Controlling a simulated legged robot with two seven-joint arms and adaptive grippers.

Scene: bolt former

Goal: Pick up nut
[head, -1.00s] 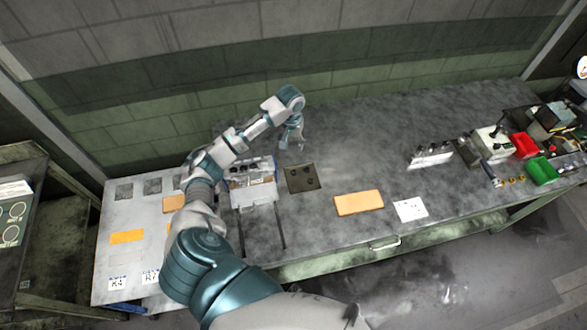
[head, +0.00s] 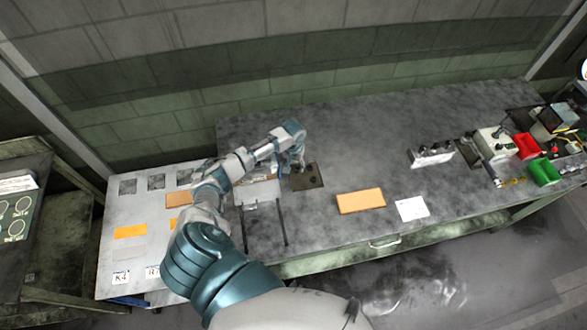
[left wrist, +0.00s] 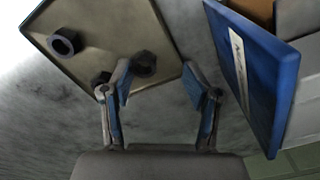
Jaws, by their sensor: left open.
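A flat brownish tray (head: 304,181) lies on the grey bench and holds a few dark nuts. In the left wrist view the tray (left wrist: 100,20) shows a ring-shaped nut (left wrist: 65,43) near its left edge. A second dark nut (left wrist: 145,66) lies near the tray's lower edge, in line with the gap between my fingers. A third dark piece (left wrist: 101,79) is partly behind the left finger. My left gripper (left wrist: 158,80) is open and empty, its blue-padded fingers apart over the tray's edge; it also shows in the head view (head: 298,166). My right gripper is out of view.
A blue-sided bin (left wrist: 255,80) stands close to the right finger. An orange-tan block (head: 361,201) and a white sheet (head: 412,209) lie right of the tray. Red (head: 529,146) and green (head: 544,172) bins stand far right. The bench middle is clear.

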